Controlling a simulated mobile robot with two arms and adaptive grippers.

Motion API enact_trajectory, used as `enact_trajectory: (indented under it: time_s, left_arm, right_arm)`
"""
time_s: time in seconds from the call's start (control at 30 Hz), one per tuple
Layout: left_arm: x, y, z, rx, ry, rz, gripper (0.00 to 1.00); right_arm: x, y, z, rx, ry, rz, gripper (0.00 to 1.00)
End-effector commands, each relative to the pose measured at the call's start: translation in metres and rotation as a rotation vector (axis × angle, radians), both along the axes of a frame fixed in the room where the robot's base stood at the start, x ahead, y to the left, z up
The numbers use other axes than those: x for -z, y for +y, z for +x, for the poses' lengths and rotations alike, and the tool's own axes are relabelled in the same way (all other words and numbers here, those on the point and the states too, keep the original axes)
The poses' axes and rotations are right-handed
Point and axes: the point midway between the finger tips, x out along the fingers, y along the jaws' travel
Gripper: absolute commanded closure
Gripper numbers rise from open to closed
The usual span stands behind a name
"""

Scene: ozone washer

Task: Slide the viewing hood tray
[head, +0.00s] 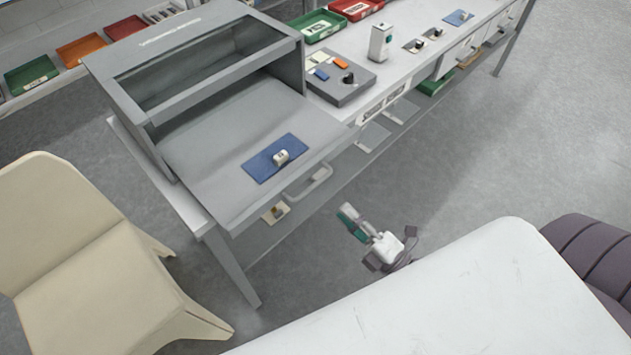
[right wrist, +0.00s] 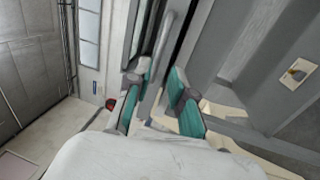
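The grey viewing hood (head: 190,62) stands on the bench's left end with its glazed opening facing up. Its flat grey tray (head: 215,150) extends out of the front. A blue mat with a small white piece (head: 281,156) lies on the tray. The grey bar handle (head: 312,182) is on the tray's front face. My right gripper (head: 348,213) is just right of and below the handle in the head view, apart from it. In the right wrist view, the teal-padded fingers (right wrist: 155,90) are open, with a grey bar, seemingly the handle (right wrist: 166,45), ahead between them. My left gripper is out of view.
A control box (head: 342,88) with a black knob and a white dispenser (head: 381,42) stand on the bench. A beige chair (head: 85,255) is at the left. Coloured bins (head: 82,50) line the back. Clear floor (head: 500,150) lies right of the bench.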

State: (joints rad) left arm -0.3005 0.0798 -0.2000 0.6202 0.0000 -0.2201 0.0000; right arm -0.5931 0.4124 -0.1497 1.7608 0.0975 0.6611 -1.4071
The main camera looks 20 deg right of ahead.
Motion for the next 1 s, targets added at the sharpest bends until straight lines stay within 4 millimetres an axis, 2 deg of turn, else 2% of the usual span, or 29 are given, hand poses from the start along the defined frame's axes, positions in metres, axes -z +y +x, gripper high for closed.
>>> enact_trajectory:
  time_s: [0.03, 0.2, 0.47, 0.63, 0.9, 0.93, 1.0]
  left_arm:
    - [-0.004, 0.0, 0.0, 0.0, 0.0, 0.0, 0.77]
    - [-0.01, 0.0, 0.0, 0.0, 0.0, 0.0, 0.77]
    - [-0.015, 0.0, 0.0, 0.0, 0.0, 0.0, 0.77]
    - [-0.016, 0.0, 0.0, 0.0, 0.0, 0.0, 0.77]
    - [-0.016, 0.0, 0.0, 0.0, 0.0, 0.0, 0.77]
    - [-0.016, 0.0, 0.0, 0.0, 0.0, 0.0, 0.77]
    - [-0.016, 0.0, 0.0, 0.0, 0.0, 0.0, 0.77]
  right_arm:
    - [-0.005, 0.004, 0.012, 0.0, -0.004, 0.001, 0.78]
    - [-0.012, 0.016, 0.046, 0.0, -0.003, 0.001, 0.78]
    - [-0.017, 0.03, 0.085, 0.002, 0.0, 0.001, 0.78]
    - [-0.019, 0.034, 0.094, 0.0, 0.003, 0.002, 0.78]
    - [-0.018, 0.034, 0.095, 0.0, 0.004, 0.002, 0.78]
    - [-0.018, 0.034, 0.095, 0.0, 0.004, 0.002, 0.79]
    - [-0.018, 0.034, 0.095, 0.0, 0.004, 0.002, 0.91]
